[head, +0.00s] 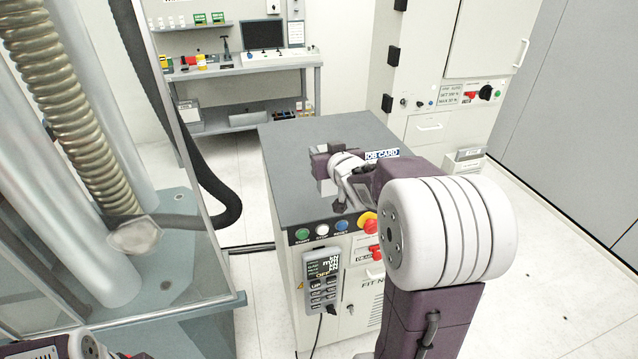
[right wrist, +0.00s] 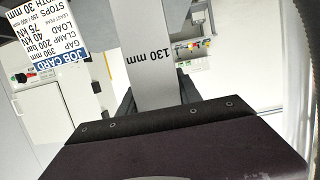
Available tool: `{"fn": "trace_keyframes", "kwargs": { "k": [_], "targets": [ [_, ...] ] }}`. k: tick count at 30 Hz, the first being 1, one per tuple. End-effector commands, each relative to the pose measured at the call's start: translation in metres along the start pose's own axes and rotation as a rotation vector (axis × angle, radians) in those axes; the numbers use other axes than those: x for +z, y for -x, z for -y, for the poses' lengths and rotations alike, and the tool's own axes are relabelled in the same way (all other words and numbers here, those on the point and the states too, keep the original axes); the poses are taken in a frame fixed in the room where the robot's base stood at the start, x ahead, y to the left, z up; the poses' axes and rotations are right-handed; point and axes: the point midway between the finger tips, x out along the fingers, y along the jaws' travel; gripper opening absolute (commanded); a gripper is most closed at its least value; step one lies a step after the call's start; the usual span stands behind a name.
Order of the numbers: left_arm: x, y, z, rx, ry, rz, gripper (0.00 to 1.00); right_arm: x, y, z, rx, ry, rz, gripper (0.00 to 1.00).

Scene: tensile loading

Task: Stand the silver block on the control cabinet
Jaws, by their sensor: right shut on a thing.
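The control cabinet (head: 292,180) stands in the middle of the head view, with a flat dark grey top and buttons along its front edge. My right gripper (head: 330,176) is over the cabinet top, largely hidden by its own wrist and arm. My left gripper is out of view.
A job card (head: 382,155) is at the right of the cabinet top. A pendant (head: 322,278) and a red knob (head: 367,221) are on the cabinet front. The testing machine (head: 170,250) stands at left. A workbench (head: 245,68) is behind. The cabinet top's left part is clear.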

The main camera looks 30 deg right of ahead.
Motion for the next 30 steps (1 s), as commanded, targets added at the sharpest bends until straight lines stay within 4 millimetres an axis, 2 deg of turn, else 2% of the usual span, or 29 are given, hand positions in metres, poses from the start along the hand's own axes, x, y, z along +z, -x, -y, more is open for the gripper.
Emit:
{"fn": "trace_keyframes", "kwargs": {
  "k": [1,6,9,12,17,24,30],
  "targets": [
    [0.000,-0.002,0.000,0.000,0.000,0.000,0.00,0.004,-0.016,-0.001,-0.002,-0.001,0.000,0.00],
    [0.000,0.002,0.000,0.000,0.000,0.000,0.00,0.014,-0.065,-0.004,-0.002,0.000,-0.001,0.00],
    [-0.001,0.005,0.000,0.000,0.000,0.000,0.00,0.019,-0.086,-0.006,-0.002,0.000,-0.003,0.00],
    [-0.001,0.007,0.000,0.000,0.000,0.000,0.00,0.022,-0.100,-0.007,-0.001,0.000,-0.004,0.00],
    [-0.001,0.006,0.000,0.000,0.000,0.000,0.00,0.024,-0.105,-0.008,-0.001,0.000,-0.006,0.00],
    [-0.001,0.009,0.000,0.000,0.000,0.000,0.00,0.056,-0.115,-0.008,-0.001,-0.001,-0.003,0.00],
    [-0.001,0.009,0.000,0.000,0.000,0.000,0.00,0.062,-0.116,-0.008,-0.001,0.001,-0.008,0.00]
  ]
}}
